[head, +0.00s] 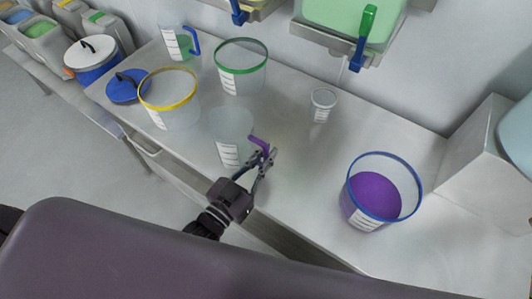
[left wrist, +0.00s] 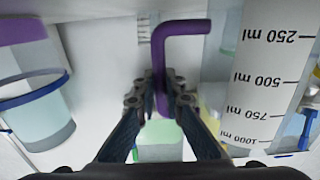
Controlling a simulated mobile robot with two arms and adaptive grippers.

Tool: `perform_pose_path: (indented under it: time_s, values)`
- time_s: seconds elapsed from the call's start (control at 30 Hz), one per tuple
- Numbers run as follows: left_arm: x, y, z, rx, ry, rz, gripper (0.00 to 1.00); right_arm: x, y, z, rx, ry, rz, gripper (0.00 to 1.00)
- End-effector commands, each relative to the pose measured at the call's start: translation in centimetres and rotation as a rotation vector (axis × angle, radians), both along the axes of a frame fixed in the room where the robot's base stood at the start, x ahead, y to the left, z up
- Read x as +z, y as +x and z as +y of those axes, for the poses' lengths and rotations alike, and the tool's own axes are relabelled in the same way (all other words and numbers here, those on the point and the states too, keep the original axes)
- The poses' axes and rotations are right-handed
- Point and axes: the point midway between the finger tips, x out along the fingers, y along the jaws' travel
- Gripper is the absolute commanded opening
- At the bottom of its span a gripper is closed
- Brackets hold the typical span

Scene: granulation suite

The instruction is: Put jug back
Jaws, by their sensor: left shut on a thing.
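The jug (head: 229,137) is clear, with a white graduated label and a purple handle (head: 259,144). It stands upright over the middle of the steel bench; I cannot tell whether its base touches the top. My left gripper (head: 265,160) is shut on the purple handle, at the jug's right side. In the left wrist view the fingers (left wrist: 162,88) close around the handle (left wrist: 181,29), and the jug's graduated wall (left wrist: 268,75) is at the right. My right gripper is not in view.
On the bench (head: 300,165) stand a yellow-rimmed bucket (head: 170,103), a green-rimmed bucket (head: 241,72), a blue-handled jug (head: 177,42), a small cup (head: 322,104) and a blue-rimmed bucket (head: 375,195) with purple contents. A blue lid (head: 125,88) lies at the left. Bare bench lies right of the gripper.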

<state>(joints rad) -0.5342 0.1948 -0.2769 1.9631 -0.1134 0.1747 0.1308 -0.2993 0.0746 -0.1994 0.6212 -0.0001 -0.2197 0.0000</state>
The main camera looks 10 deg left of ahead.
Motion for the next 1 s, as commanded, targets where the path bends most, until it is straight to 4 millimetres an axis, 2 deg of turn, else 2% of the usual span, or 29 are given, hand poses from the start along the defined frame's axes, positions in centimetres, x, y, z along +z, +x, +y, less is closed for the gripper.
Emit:
perform_pose_path:
  time_s: [0.03,0.07,0.2,0.57,0.77,1.0]
  values:
    - [-0.2,0.0,0.0,0.000,0.000,-0.001,0.00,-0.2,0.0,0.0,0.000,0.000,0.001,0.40]
    - [-0.2,0.0,0.0,0.000,0.000,0.000,0.12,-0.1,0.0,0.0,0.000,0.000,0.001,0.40]
    - [-0.1,0.0,0.0,0.000,0.000,0.001,0.26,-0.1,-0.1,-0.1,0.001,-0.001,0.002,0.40]
    - [0.2,-0.2,0.0,0.000,-0.001,0.001,0.26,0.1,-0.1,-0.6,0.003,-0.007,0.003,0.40]
    - [-0.1,-2.7,1.0,0.000,0.001,0.005,0.26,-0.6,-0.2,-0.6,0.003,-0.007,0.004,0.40]
    - [-0.2,-7.0,2.6,0.000,0.002,0.006,0.26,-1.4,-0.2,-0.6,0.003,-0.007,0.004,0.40]
